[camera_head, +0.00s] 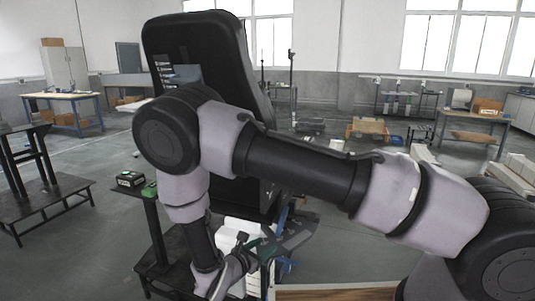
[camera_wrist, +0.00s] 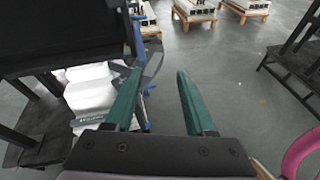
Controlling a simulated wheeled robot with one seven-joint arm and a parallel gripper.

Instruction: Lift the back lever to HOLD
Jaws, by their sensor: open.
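My gripper (camera_head: 268,246) is low in the middle of the head view, below a tall black upright unit (camera_head: 240,75) with small pale labels on its left side. A large black body (camera_wrist: 60,35) fills the upper left of the wrist view, to the left of the fingers. I cannot make out the back lever or a HOLD mark in either view. My arm hides part of the black unit in the head view.
White stacked blocks (camera_wrist: 92,95) stand left of the fingers, near a blue-and-grey frame (camera_wrist: 150,65). A pink curved part (camera_wrist: 302,152) shows at the lower right of the wrist view. A dark stand (camera_head: 45,200) is at the left. Open floor lies right of the fingers.

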